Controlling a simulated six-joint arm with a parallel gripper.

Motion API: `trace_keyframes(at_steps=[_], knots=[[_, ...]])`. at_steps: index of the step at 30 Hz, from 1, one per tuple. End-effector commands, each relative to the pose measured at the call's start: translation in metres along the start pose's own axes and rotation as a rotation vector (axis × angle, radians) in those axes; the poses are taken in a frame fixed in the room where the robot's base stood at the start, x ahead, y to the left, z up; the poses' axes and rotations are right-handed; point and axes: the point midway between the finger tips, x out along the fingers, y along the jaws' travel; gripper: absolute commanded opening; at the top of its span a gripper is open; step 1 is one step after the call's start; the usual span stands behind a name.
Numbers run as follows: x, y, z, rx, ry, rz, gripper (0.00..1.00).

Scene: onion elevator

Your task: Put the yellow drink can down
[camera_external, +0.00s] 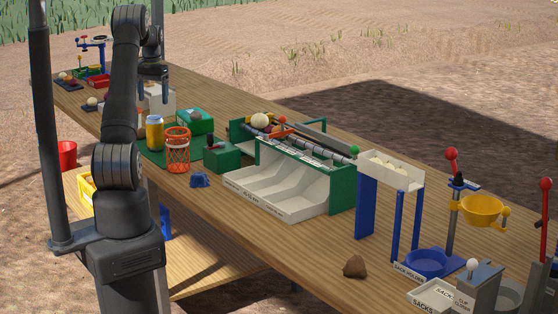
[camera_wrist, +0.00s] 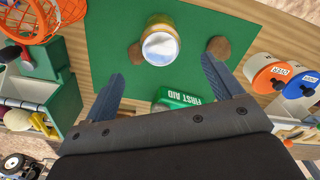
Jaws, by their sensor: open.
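The yellow drink can (camera_external: 154,134) stands upright on the green mat (camera_external: 195,166), left of an orange wire basket. In the wrist view I see the can (camera_wrist: 160,42) from above, its silver lid facing me. My gripper (camera_wrist: 162,72) is open, with one finger on each side of the picture. The can is beyond the fingertips, roughly centred between them, and the fingers do not touch it. In the external view my gripper's fingers are hard to make out near the arm's end above the table.
The orange basket (camera_external: 178,152) stands close to the can. Two round brown things, one here (camera_wrist: 218,46), flank the can. A green first aid box (camera_wrist: 190,97) lies nearby. Orange and blue lidded pots (camera_wrist: 268,75) stand at right. A white sorting chute (camera_external: 275,190) is farther along.

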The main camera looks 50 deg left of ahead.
Motion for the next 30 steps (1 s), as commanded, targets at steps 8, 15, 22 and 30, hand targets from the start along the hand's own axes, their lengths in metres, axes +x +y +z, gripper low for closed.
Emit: trace_keyframes(at_steps=[8, 15, 22, 30], knots=[[-0.035, -0.002, 0.012, -0.13, -0.001, 0.097, 0.85], [-0.008, 0.001, 0.042, -0.604, -0.03, 0.453, 0.85], [-0.005, -0.01, 0.069, -1.18, -0.158, 0.929, 0.85], [-0.028, -0.053, 0.097, -1.672, -0.398, 1.483, 0.85]])
